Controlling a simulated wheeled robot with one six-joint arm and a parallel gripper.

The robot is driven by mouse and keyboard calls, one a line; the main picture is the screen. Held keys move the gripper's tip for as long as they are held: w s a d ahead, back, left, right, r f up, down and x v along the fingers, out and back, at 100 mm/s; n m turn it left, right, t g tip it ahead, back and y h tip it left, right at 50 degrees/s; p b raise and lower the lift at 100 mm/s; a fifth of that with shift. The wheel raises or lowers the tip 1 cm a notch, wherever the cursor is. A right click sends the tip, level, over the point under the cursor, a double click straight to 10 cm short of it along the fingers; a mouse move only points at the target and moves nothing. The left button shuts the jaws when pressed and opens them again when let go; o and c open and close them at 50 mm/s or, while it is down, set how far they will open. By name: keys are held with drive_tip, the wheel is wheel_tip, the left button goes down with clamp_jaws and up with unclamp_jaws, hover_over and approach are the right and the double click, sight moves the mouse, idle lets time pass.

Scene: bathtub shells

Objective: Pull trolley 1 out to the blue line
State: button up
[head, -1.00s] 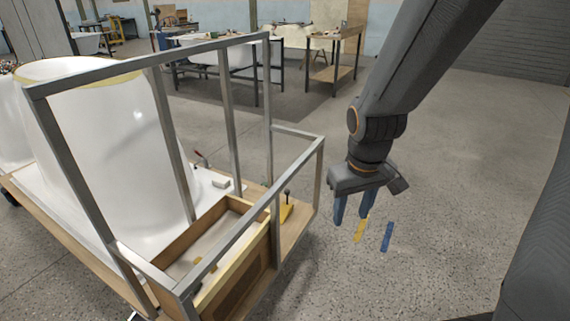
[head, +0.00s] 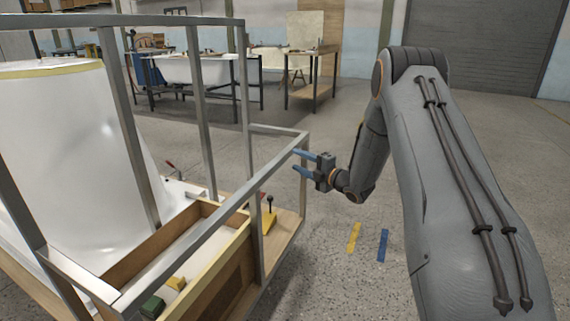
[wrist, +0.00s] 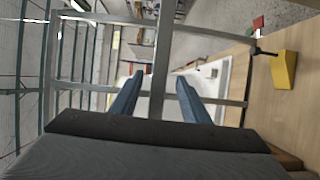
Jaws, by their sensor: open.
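The trolley (head: 278,238) stands at the left in the head view, with a wooden deck and a grey metal frame (head: 222,212). It carries a white tub shell (head: 70,150). The blue line (head: 382,245) is a short strip on the floor to the right of the trolley, beside a yellow strip (head: 353,237). My gripper (head: 298,163) is open, its blue fingers pointing left at the frame's right end. In the wrist view a grey frame bar (wrist: 163,62) runs between and beyond the open fingertips (wrist: 157,88). Contact cannot be told. No trolley number is readable.
An open wooden box (head: 180,240) on the trolley holds a green block (head: 152,306) and yellow pieces. A yellow wedge (head: 268,222) sits on the deck. Workbenches (head: 312,75) stand behind. The floor right of the trolley is open.

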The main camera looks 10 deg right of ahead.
sight(288, 156)
drive_tip(key=shift+b+x, duration=0.65)
drive_tip(key=shift+x, duration=3.25)
drive_tip(key=shift+s, duration=0.1)
clamp_jaws()
